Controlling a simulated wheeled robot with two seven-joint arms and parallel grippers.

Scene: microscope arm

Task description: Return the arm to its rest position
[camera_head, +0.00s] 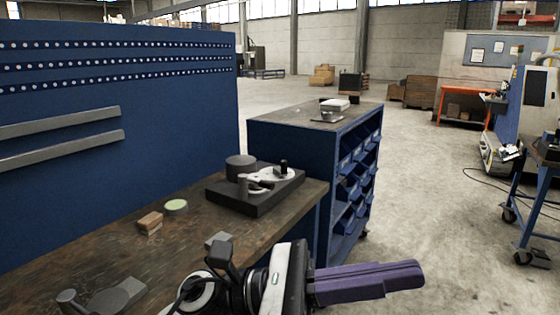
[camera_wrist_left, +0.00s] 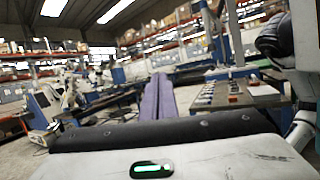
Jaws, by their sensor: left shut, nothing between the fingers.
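A black flat-based device (camera_head: 228,201) stands on the brown workbench in the head view. It carries a pale round disc (camera_head: 284,173), a small dark arm-like part (camera_head: 258,184) over the disc and a dark cylinder (camera_head: 240,166) at its back. I cannot tell for certain whether this part is the task's arm. My left gripper (camera_head: 418,274) is in front of the bench and to the right, apart from the device, with its purple fingers together and empty. The fingers also show in the left wrist view (camera_wrist_left: 158,88), pointing away. My right gripper is not in view.
The workbench (camera_head: 80,257) has a blue back panel (camera_head: 180,120). On it are a wooden block (camera_head: 150,222), a green-topped round tin (camera_head: 176,207) and a grey object (camera_head: 118,297) at the front left. A blue bin cabinet (camera_head: 290,150) stands behind. Open floor (camera_head: 420,200) lies to the right.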

